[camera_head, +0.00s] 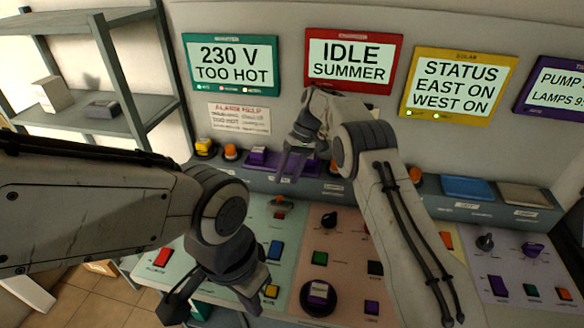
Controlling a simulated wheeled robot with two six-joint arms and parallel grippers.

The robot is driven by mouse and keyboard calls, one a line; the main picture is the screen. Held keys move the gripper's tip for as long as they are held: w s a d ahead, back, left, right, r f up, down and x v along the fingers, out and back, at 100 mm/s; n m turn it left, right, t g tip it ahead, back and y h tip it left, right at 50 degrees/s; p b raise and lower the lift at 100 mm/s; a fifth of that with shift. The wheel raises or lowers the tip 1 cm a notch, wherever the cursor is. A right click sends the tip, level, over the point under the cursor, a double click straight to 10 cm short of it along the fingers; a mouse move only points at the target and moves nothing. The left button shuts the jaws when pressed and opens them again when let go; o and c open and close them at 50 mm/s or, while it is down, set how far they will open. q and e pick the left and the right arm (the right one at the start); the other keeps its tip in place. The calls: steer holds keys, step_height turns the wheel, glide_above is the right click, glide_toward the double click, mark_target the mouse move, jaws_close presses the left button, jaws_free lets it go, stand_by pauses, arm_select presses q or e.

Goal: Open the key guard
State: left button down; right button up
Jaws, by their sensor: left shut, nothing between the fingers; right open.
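I cannot tell for certain which part is the key guard; the small labels are too blurred to read. A blue flat cover (467,187) and a grey flat cover (524,195) lie on the raised ledge at the right, both apparently down. My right gripper (290,165) is open at the ledge's middle, in front of a purple part, left of both covers. Whether it touches anything there is unclear. My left gripper (178,308) is shut and empty, low at the front left of the panel. Its arm hides part of the panel's left side.
The sloping panel carries several coloured buttons and knobs, including a black round knob with a purple top (318,295). Screens hang on the wall, including a red-framed one (350,62). A grey shelf (80,70) with boxes stands at the left. My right arm covers the panel's middle right.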

steer(key=shift+p+v, duration=0.35)
steer(key=shift+v, duration=2.3)
